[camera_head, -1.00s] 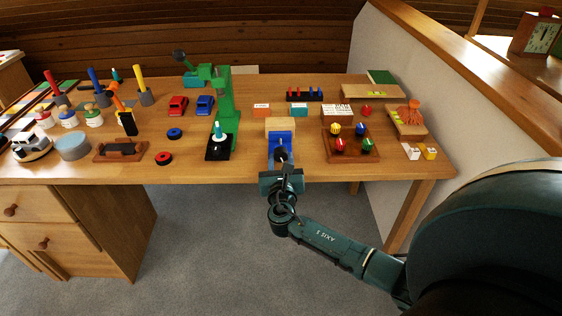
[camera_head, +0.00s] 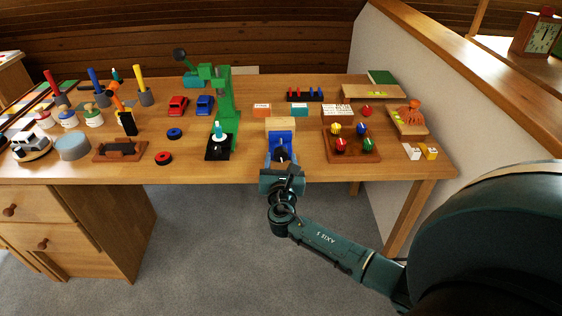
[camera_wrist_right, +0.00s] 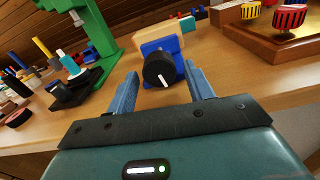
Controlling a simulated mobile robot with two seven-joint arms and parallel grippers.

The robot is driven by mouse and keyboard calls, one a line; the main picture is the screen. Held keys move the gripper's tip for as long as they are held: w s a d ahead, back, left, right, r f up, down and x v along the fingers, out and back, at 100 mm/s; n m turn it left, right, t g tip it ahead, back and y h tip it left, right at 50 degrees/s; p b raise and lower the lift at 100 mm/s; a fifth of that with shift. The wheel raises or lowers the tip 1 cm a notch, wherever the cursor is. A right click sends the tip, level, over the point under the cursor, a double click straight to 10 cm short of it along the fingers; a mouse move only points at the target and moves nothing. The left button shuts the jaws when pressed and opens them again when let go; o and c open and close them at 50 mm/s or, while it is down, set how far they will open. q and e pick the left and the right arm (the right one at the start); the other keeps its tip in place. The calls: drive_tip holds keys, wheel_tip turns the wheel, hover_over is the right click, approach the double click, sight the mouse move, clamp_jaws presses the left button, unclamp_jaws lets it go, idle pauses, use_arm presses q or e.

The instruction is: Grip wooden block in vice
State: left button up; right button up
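A blue vice (camera_head: 271,147) stands at the front edge of the wooden workbench, and it also shows in the right wrist view (camera_wrist_right: 178,66). A pale wooden block (camera_head: 280,124) sits at the top of the vice; it also shows in the wrist view (camera_wrist_right: 166,44). I cannot tell whether the jaws press on it. A black knob (camera_wrist_right: 158,69) with a white mark faces my right gripper. My right gripper (camera_wrist_right: 162,80) is open, with one finger on each side of the knob and visible gaps between. My left gripper is not in view.
A green drill press (camera_head: 226,110) stands left of the vice. A wooden tray (camera_head: 351,147) with coloured pieces lies to the right. Red and blue toy cars (camera_head: 178,106) stand farther left. The bench front between the vice and the drill press is mostly clear.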

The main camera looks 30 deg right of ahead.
drive_tip(key=shift+o, duration=0.4)
drive_tip(key=v, duration=1.3)
drive_tip(key=shift+p, duration=0.35)
drive_tip(key=shift+a, duration=0.1)
